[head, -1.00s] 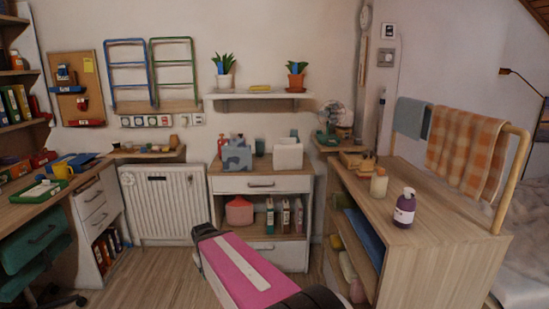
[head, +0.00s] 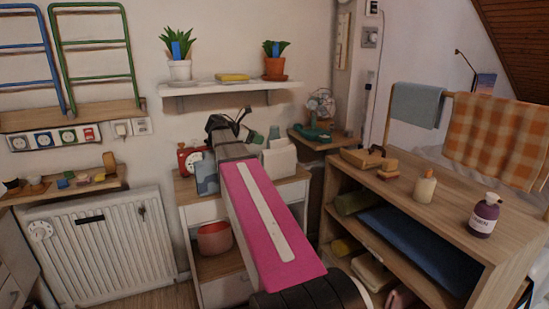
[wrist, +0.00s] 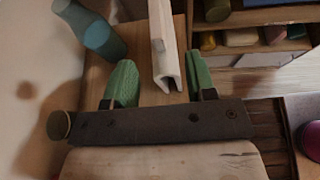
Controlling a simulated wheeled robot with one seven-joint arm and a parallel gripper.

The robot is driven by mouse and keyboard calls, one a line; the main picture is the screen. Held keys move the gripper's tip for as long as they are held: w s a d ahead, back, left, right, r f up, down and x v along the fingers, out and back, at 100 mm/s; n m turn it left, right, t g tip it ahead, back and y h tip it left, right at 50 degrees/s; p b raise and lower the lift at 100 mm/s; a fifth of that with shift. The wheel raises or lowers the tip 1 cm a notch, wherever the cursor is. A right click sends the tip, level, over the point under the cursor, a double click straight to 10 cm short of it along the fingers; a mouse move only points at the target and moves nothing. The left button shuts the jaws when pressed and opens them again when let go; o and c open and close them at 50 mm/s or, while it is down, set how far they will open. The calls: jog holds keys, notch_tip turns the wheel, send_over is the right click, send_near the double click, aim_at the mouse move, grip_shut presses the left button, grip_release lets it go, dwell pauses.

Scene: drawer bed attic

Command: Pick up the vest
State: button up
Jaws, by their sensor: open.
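I cannot make out a vest for certain in either view. Cloths hang on the wooden rail at the right: a grey-blue one (head: 418,106) and an orange plaid one (head: 500,138). My gripper (head: 230,122) is above the drawer unit, far from both cloths, with its fingers hard to make out in the head view. In the wrist view my gripper (wrist: 160,82) is open, its green fingertips apart. A white slotted object (wrist: 163,45) shows between and beyond the fingers; I cannot tell whether they touch it.
The drawer unit (head: 298,192) carries a white holder (head: 280,161), a blue-grey box (head: 206,177) and a red clock (head: 187,158). A shelf with plants (head: 228,87) hangs above my arm. A purple bottle (head: 484,216) and cream bottle (head: 425,187) stand on the right-hand shelf unit.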

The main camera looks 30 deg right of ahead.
aim_at(277, 140)
jog(key=x, duration=0.7)
jog(key=r+x, duration=0.1)
jog(key=x, duration=0.2)
jog(key=shift+w+d, duration=0.25)
jog(key=shift+d, duration=0.2)
grip_shut()
